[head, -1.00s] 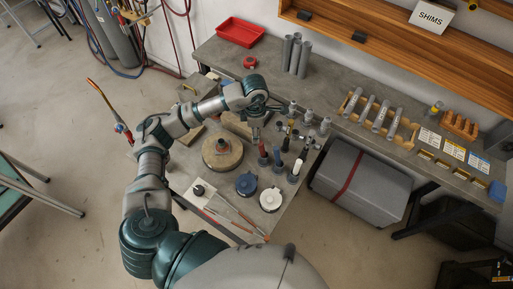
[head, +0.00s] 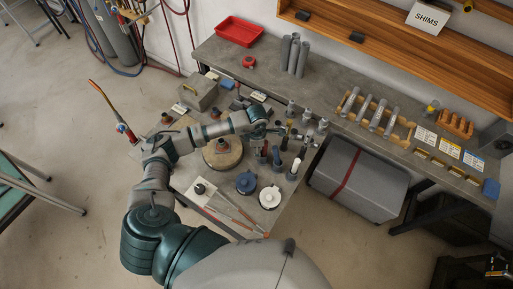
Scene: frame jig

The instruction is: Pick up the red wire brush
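My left arm reaches across the small work table (head: 222,229) from the left. Its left gripper (head: 283,130) is over the far right part of the table, beside a cluster of upright tools (head: 276,157) with dark, blue and pale parts. The fingers are too small and too mixed with the tools to show whether they are open or shut. I cannot single out a red wire brush with certainty; it may be among these tools or hidden by my arm. My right gripper is not in view.
A wooden disc (head: 222,155), a blue round lid (head: 246,182), a white one (head: 269,197) and orange-ended rods (head: 234,214) lie near the arm. The long bench (head: 325,88) behind holds grey tubes (head: 294,55) and a red tray (head: 240,30).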

